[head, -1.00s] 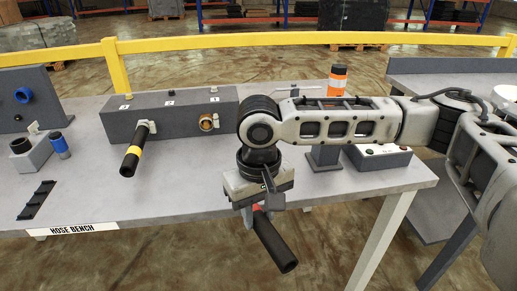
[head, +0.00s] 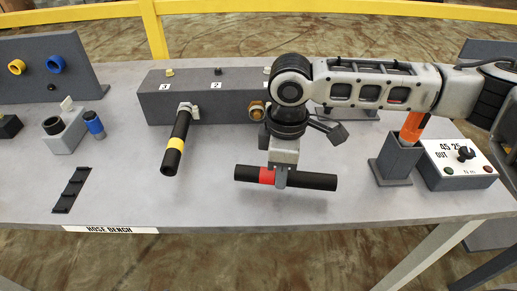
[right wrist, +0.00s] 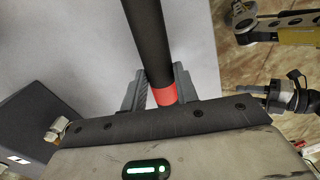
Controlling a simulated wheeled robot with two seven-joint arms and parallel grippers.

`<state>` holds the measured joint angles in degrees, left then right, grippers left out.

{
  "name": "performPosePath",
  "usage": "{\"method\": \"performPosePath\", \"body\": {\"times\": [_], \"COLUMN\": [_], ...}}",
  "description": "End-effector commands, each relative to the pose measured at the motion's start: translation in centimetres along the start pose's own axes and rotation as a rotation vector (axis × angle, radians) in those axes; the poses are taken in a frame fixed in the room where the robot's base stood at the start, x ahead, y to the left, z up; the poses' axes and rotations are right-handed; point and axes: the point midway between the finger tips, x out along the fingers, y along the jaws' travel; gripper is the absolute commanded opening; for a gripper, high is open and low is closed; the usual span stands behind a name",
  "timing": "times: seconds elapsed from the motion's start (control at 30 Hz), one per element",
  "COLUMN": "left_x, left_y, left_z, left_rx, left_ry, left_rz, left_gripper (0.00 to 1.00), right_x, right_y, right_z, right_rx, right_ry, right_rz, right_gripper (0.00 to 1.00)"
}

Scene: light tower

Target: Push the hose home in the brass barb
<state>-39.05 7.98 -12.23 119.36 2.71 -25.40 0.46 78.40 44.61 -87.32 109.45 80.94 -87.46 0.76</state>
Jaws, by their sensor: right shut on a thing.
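My right gripper (head: 280,180) is shut on a black hose (head: 315,181) at its red band (head: 267,175). The hose lies crosswise, nearly level, over the front of the bench, its longer part to the right. The right wrist view shows the hose (right wrist: 149,40) between the fingers (right wrist: 157,95). The brass barb (head: 257,110) sticks out of the grey block (head: 195,98), behind and left of the gripper, partly hidden by my wrist. The hose is apart from it. What looks like the barb also shows in the right wrist view (right wrist: 58,130). My left gripper is not seen.
A yellow-banded hose (head: 177,145) projects from the block to the left. An orange-handled tool stands in a grey holder (head: 394,160), beside a white control box (head: 460,165). A small grey stand (head: 66,132) and blue cylinder (head: 94,125) are at left. The front bench top is mostly clear.

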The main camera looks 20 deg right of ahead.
Motion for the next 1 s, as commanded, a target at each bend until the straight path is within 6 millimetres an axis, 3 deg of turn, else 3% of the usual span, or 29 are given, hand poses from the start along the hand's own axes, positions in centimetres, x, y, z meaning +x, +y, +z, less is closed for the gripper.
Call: {"method": "performPosePath", "body": {"times": [0.3, 0.5, 0.7, 1.0], "left_x": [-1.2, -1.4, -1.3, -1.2], "left_y": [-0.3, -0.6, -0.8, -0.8], "left_z": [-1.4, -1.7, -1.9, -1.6], "left_rx": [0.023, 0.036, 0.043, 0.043], "left_ry": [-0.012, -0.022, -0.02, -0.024], "left_rz": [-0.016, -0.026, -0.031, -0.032], "left_gripper": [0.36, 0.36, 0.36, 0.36], "right_x": [-1.3, -1.6, -1.5, -1.5], "right_y": [0.1, 0.1, 0.1, 0.1], "right_z": [-2.7, -4.0, -4.5, -4.5], "right_rx": [-0.995, -1.483, -1.714, -1.746], "right_ry": [0.0, -0.001, -0.002, -0.002], "right_rz": [-0.003, -0.002, -0.003, -0.002], "right_gripper": [0.02, 0.02, 0.02, 0.02]}}
